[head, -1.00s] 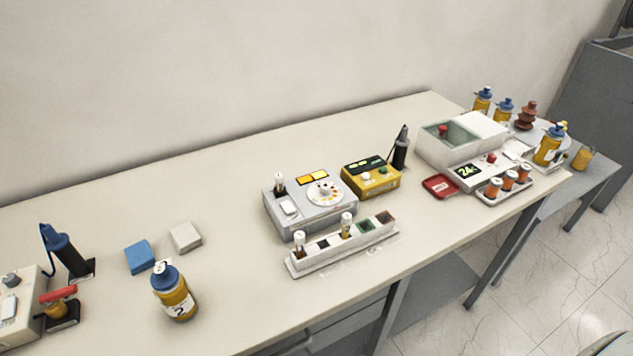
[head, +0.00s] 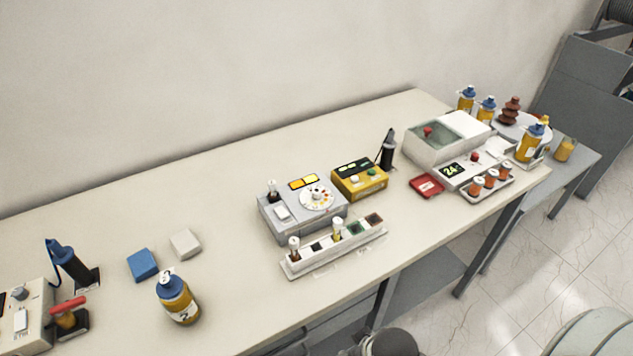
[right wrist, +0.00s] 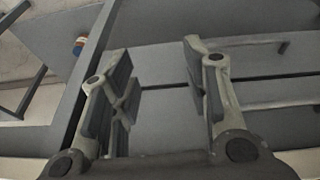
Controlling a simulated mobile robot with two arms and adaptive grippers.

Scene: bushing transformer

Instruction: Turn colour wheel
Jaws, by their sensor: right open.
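The colour wheel (head: 316,198) is a round white disc with coloured spots on top of a grey comparator box (head: 290,220) in the middle of the bench. Two lit yellow-orange windows (head: 303,183) sit behind the wheel. A small dark-based vial (head: 272,190) stands at the box's back left, and a white button (head: 282,213) lies in front of it. My right gripper (right wrist: 160,95) is open and empty in the right wrist view, in front of grey panels and away from the wheel. My left gripper is not in view.
A white rack (head: 330,257) with vials stands just in front of the box. A yellow meter (head: 358,181) stands close to its right. A bottle (head: 177,298), blue block (head: 142,264) and white block (head: 185,243) stand left. Bench space between them and the box is clear.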

